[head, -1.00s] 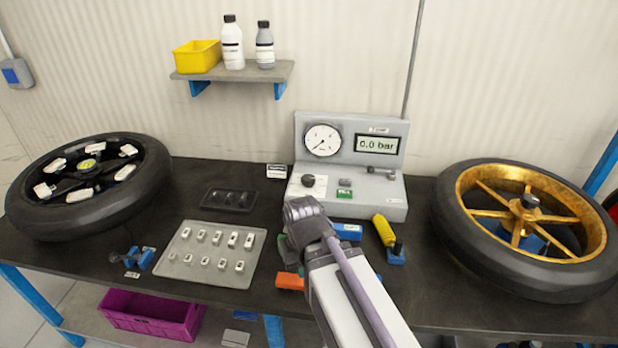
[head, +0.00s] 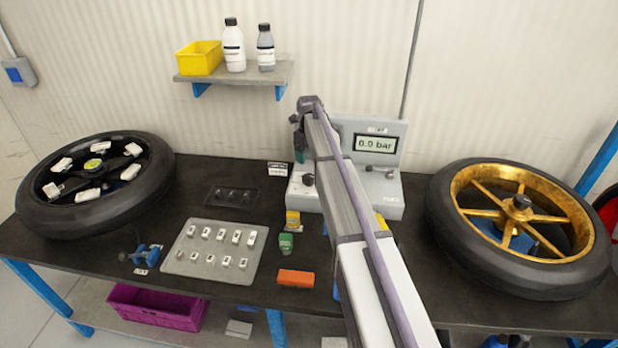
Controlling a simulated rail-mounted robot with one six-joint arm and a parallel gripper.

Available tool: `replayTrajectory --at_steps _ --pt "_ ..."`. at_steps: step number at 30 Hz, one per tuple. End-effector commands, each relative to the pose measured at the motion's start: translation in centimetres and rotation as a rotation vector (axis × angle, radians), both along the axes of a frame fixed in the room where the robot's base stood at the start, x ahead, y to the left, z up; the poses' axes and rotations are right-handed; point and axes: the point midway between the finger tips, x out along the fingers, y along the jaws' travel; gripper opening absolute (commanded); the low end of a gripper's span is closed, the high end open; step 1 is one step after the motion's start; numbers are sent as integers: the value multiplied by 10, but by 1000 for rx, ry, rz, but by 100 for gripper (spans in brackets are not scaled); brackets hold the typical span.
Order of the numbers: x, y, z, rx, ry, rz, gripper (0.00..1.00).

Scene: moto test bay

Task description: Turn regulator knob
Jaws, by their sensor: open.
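The grey regulator box (head: 390,190) stands at the back middle of the bench, its display (head: 375,144) reading 0.0 bar. The dark round regulator knob (head: 308,179) sits on the box's low front panel, at the left. My gripper (head: 300,157) points down above the knob and appears apart from it. It is open; its fingers are small and partly hidden by my wrist. My arm crosses in front of the box and hides the round dial and the middle of the panel.
A black-rimmed wheel (head: 60,215) lies at left and a gold-rimmed wheel (head: 460,235) at right. A grey tray (head: 190,262) with several weights, a green item (head: 286,245) and an orange block (head: 296,278) lie in front. A shelf (head: 240,76) hangs above.

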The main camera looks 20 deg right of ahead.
Motion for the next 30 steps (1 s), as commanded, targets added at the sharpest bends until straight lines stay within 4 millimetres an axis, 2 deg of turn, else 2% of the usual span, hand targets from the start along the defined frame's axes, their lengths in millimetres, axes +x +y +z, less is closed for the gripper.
replayTrajectory --at_steps 5,8,15,18,21,28,30 --pt "0 0 -12 0 0 2 76" --pt "0 0 -29 0 0 3 76" --pt "0 1 -88 0 0 4 76" --pt "0 1 -105 0 0 4 76" --pt "0 1 -111 0 0 4 76" --pt "0 0 -108 0 0 5 76" --pt "0 0 -108 0 0 5 71"
